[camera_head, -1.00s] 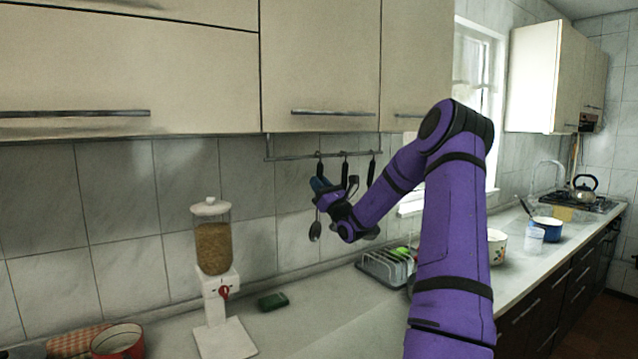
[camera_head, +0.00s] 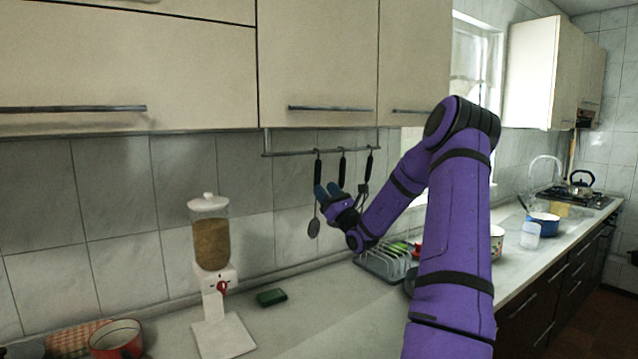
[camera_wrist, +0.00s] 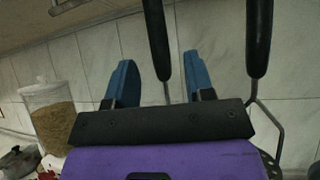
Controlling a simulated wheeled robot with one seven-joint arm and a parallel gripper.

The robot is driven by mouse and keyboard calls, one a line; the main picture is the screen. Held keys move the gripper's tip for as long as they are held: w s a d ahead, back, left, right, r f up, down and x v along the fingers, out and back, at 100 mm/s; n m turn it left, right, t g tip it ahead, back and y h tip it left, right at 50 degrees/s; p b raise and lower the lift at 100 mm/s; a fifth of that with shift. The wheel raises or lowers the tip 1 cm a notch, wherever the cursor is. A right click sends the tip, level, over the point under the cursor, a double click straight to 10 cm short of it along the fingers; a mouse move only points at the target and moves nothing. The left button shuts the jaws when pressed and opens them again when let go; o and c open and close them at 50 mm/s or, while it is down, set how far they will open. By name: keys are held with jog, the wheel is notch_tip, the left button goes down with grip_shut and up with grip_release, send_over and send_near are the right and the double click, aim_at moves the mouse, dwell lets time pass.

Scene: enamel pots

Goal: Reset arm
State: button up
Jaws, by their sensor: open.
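My gripper (camera_head: 328,190) is in front of the hanging utensils at the tiled back wall, above the counter. Its two blue fingers are apart and nothing is between them that I hold. In the wrist view my gripper (camera_wrist: 158,82) shows both fingers spread, with a black utensil handle (camera_wrist: 157,40) in view beyond and between them. A second dark handle (camera_wrist: 259,40) hangs to the right of the fingers. I cannot tell whether a finger touches a utensil.
A rail (camera_head: 320,150) under the wall cabinets holds the utensils. A dish rack (camera_head: 385,262) is below my gripper. A blue pot (camera_head: 545,226) is farther right.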

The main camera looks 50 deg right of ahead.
jog(key=shift+v, duration=2.75)
jog(key=w+a+r+n+g+y, duration=0.1)
jog(key=a+r+n+g+y, duration=0.1)
jog(key=a+n+g+y, duration=1)
jog(key=a+r+n+g+y, duration=0.2)
jog(key=a+n+g+y, duration=0.3)
jog(key=a, duration=1.4)
jog(key=s+a+f+n+g+h, duration=0.1)
jog(key=s+a+n+g+h, duration=0.65)
jog(key=s+a+n, duration=0.55)
jog(key=s+d+r+n+t+h, duration=0.1)
jog(key=s+n+t+h, duration=0.1)
jog(key=s, duration=0.5)
jog(key=s+d+r+n+t+h, duration=0.1)
jog(key=s+d+n+t+h, duration=0.1)
jog(key=s+n+h, duration=0.2)
jog(key=shift+s+h, duration=1.25)
jog(key=shift+s, duration=0.5)
